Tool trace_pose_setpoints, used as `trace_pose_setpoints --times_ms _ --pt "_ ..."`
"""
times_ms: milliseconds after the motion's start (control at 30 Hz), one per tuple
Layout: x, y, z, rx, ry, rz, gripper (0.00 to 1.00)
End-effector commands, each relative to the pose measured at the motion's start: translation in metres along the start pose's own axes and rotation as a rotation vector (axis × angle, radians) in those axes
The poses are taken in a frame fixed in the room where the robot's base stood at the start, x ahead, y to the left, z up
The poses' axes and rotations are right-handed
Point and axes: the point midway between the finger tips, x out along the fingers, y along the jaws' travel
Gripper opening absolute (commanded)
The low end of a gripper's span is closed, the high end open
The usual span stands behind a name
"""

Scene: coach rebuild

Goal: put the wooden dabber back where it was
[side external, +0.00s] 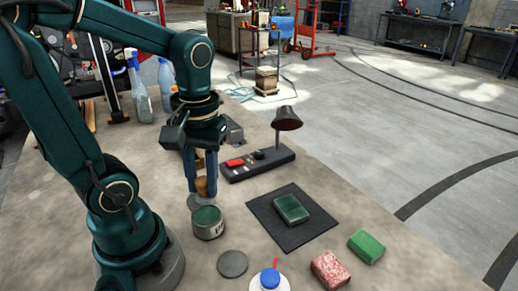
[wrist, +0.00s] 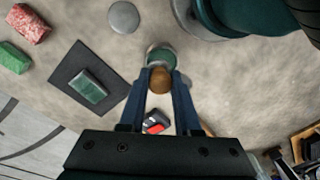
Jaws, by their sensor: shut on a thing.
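My gripper (side external: 199,178) is shut on the wooden dabber (side external: 202,187), a brown rounded piece between the blue fingertips. In the wrist view the dabber (wrist: 161,80) shows between the fingers, its lower end hidden. An open tin with green contents (side external: 208,222) stands just below and in front of the dabber in the side view. In the wrist view the tin (wrist: 161,56) shows directly beyond the dabber, partly covered by it. I cannot tell whether the dabber touches the tin. A grey disc (side external: 195,202) lies on the bench beside the tin, partly hidden.
A dark mat (side external: 270,228) holds a green block (side external: 291,209). A green sponge (side external: 366,246) and a pink speckled block (side external: 330,270) lie to the right.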

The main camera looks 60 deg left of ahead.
Motion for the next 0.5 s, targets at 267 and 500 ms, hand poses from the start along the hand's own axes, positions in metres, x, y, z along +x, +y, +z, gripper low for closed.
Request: trace_pose_setpoints --times_ms 267,500 --pt "0.020 0.029 0.025 0.011 -0.003 -0.003 0.00" --pt "0.038 0.053 0.044 0.011 -0.003 -0.004 0.00"
